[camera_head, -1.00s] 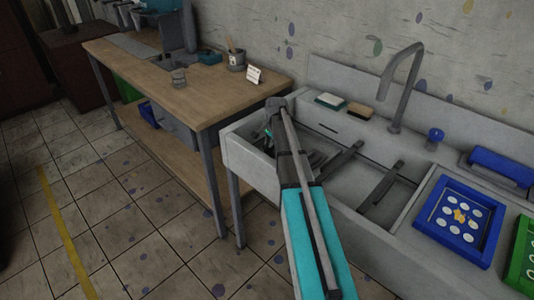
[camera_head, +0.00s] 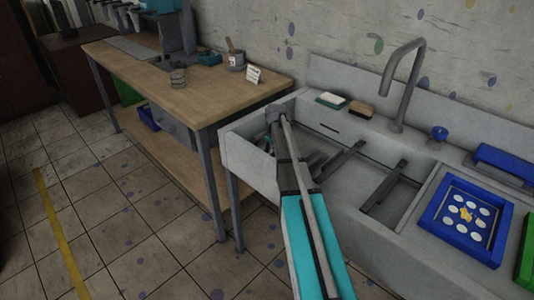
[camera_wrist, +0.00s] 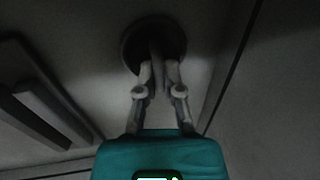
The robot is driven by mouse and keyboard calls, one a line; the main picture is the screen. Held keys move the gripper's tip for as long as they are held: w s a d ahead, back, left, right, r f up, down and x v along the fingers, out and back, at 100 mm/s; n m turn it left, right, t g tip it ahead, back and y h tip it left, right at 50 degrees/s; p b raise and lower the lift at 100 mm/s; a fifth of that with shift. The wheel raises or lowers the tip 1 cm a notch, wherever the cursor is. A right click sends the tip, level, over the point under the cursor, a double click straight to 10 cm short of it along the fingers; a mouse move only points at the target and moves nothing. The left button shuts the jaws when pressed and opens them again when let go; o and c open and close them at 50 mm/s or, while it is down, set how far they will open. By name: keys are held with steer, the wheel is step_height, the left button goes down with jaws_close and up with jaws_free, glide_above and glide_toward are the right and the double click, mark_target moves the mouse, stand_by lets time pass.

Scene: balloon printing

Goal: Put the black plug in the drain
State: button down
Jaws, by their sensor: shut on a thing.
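In the wrist view my gripper (camera_wrist: 158,72) points down at the sink floor, its fingers closed on a narrow upright piece in the middle of a dark round shape. I take this piece to be part of the black plug (camera_wrist: 156,45). The dark round shape around it (camera_wrist: 133,42) is at the drain or is the plug's own disc; in the dim light I cannot tell the two apart, nor whether the plug is seated. In the head view my arm reaches into the left basin of the sink (camera_head: 245,155); the fingers and plug are hidden there.
Grey bars (camera_head: 340,160) lie across the sink. A tall tap (camera_head: 402,85), a sponge (camera_head: 330,99) and a brush (camera_head: 361,110) stand along its back. A blue framed screen (camera_head: 466,214) lies at the right. A wooden table (camera_head: 180,90) is at the left.

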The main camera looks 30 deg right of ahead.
steer(key=shift+f, duration=0.15)
steer(key=c, duration=0.8)
jaws_free()
steer(key=shift+r, duration=0.2)
steer(key=r+p, duration=0.4)
steer(key=s+r+p, duration=0.1)
steer(key=r+p, duration=0.2)
steer(key=p, duration=0.1)
steer(key=s+r+p, duration=0.1)
steer(key=r+p, duration=0.3)
steer(key=shift+s+d+r, duration=0.1)
steer(key=shift+d+r, duration=0.25)
stand_by(0.4)
